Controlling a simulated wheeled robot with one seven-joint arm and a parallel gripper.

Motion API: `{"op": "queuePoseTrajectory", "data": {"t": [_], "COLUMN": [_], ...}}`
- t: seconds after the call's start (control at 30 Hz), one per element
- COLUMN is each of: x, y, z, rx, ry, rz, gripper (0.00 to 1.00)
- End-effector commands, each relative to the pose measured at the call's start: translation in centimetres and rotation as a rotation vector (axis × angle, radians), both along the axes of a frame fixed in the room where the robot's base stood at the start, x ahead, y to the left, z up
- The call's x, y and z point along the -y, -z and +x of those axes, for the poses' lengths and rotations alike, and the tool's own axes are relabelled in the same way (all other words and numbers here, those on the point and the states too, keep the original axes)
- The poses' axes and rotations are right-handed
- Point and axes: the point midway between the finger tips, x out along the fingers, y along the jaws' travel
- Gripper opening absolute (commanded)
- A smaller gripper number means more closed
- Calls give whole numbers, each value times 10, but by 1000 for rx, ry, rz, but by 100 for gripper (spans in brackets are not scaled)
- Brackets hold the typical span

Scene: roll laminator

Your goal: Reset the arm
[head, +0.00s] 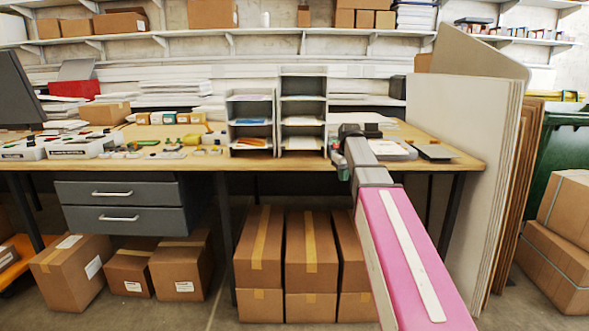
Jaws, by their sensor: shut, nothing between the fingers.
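My gripper (341,168) is in the middle right of the head view, at the end of my pink and grey arm, which reaches in from the bottom right. It is shut with nothing in it. It appears in front of the wooden table's (262,163) front edge, just right of the taller paper rack (303,112). Whether it touches the table cannot be told. The arm hides part of the table top and the boxes below.
A shorter rack (250,122) stands left of the taller one. Small items litter the table's left side. Cardboard boxes (312,250) are stacked underneath, beside a drawer unit (122,205). Large white panels (460,150) lean at the right. Shelves (270,31) line the wall.

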Motion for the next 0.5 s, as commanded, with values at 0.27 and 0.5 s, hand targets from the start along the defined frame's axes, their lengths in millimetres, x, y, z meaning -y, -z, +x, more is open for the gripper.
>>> {"op": "queuePoseTrajectory", "data": {"t": [0.27, 0.5], "x": [-1, -1], "y": [118, 201], "z": [-65, -125], "rx": [-36, -61], "ry": [111, 204], "rz": [-6, -15], "gripper": [0, 0]}}
